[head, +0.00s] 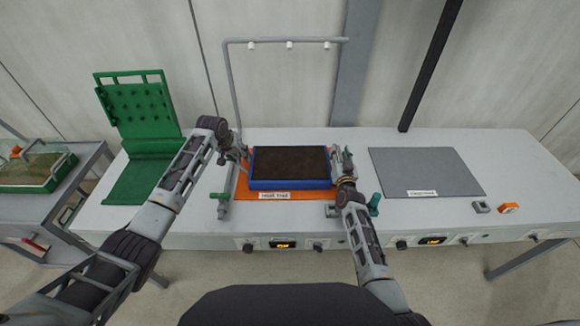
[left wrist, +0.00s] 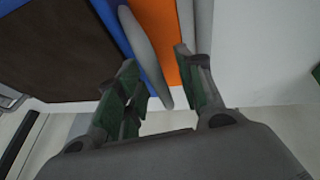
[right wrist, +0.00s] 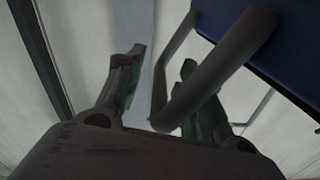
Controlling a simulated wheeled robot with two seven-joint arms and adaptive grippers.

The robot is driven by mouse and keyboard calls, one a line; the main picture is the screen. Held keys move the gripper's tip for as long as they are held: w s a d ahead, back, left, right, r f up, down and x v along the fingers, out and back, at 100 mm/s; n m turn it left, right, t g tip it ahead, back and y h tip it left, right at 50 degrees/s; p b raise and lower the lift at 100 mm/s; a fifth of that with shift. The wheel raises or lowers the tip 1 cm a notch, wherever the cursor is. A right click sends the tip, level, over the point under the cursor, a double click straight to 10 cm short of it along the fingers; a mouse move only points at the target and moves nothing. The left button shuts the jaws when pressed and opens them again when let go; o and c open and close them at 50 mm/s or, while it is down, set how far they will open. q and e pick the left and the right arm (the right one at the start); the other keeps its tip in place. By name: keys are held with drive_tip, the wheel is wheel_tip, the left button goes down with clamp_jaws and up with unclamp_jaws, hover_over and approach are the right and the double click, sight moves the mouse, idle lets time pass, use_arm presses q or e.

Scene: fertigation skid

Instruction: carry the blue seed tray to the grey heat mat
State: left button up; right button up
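The blue seed tray (head: 290,185), filled with dark soil, lies flat on an orange mat (head: 243,188). The grey heat mat (head: 425,168) is to its right on the bench, bare. My left gripper (head: 236,155) is at the tray's left end; in the left wrist view its fingers (left wrist: 160,80) are apart, with the grey handle (left wrist: 146,52) between them, nearer one finger. My right gripper (head: 340,158) is at the tray's right end; in the right wrist view its fingers (right wrist: 160,85) are apart, with the other handle (right wrist: 222,65) passing between them.
A grey pipe frame (head: 285,41) with small nozzles stands behind the tray. The bench between tray and grey mat is narrow.

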use_arm(q)
clamp_jaws()
use_arm(e)
clamp_jaws()
drive_tip(key=shift+f, duration=0.1)
